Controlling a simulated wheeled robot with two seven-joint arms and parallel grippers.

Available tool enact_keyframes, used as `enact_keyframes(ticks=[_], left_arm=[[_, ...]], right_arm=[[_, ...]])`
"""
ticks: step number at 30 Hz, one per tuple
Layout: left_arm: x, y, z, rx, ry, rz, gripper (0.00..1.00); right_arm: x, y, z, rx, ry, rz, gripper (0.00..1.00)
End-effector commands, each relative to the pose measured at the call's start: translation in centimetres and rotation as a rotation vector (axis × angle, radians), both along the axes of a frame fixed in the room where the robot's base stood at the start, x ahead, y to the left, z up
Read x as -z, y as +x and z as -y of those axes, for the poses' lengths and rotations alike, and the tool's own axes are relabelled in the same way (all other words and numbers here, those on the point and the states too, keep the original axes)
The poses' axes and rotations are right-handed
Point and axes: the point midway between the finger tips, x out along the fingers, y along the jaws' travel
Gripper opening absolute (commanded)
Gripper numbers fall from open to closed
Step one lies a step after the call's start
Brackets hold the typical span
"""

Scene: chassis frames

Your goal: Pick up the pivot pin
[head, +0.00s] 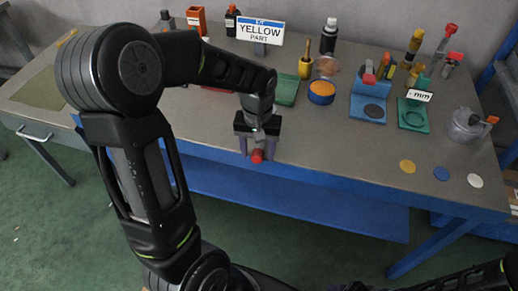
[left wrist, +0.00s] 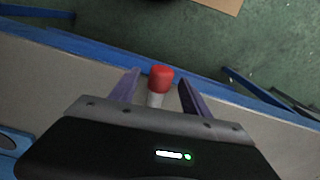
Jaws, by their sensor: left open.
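A small pin with a red head (head: 257,156) and a pale shank, which I take for the pivot pin, is near the table's front edge. My left gripper (head: 258,147) is over it, pointing down, with its fingers apart. In the left wrist view the pin's red head (left wrist: 161,74) sits between the two open fingers, with a gap on each side. The lower part of the pale shank is hidden by the gripper body. I cannot tell what the pin rests on. My right gripper is not in view.
The grey table (head: 330,155) has clear room to the right of the gripper. Several coloured discs lie at the right.

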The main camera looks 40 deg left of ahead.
Motion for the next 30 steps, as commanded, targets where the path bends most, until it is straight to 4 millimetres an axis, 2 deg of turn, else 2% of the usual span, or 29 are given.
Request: enact_keyframes(ticks=[10,30], left_arm=[[-0.04,0.02,0.00,0.000,0.000,0.001,0.54],[-0.05,0.02,0.00,0.000,0.000,0.001,0.00]], right_arm=[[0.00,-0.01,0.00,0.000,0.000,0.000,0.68],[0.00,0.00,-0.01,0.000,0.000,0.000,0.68]])
